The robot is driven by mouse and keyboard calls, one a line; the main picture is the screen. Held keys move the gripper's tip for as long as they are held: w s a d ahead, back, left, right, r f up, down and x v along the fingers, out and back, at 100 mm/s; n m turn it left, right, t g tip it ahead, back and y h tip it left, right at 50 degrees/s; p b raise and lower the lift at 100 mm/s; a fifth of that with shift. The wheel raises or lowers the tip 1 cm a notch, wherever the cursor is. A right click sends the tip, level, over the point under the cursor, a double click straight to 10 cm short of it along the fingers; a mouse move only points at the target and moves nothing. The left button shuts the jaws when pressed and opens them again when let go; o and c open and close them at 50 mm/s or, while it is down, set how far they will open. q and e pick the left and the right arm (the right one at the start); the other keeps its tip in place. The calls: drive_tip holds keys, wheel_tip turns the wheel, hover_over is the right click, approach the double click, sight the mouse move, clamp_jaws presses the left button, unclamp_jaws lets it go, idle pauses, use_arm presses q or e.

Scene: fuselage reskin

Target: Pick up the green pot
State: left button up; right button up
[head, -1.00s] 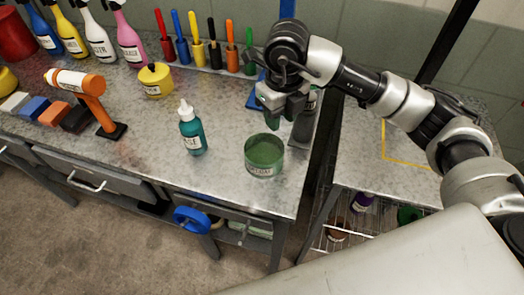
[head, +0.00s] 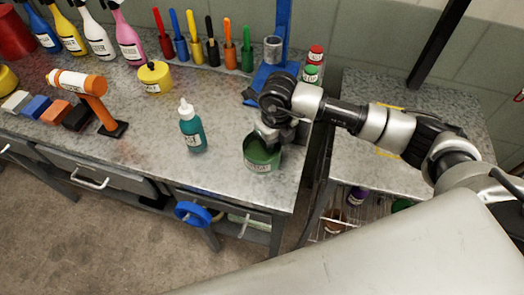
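The green pot (head: 262,162) is a round, open-topped container with a pale label on its front. It stands upright near the right front corner of the workbench. My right gripper (head: 268,142) points down at the pot's top from behind and right. Its fingertips overlap the pot's rim and are partly hidden, so I cannot tell whether they are open or shut, or touching the pot. My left gripper is not in view.
A teal bottle with a white nozzle (head: 192,130) stands left of the pot. An orange stand (head: 98,107) and a yellow pot (head: 155,77) are farther left. Markers and spray bottles line the back. A blue stand (head: 280,62) is behind my arm. A side table (head: 365,160) stands right.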

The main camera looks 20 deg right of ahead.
clamp_jaws()
drive_tip(key=shift+r, duration=0.2)
idle(0.3)
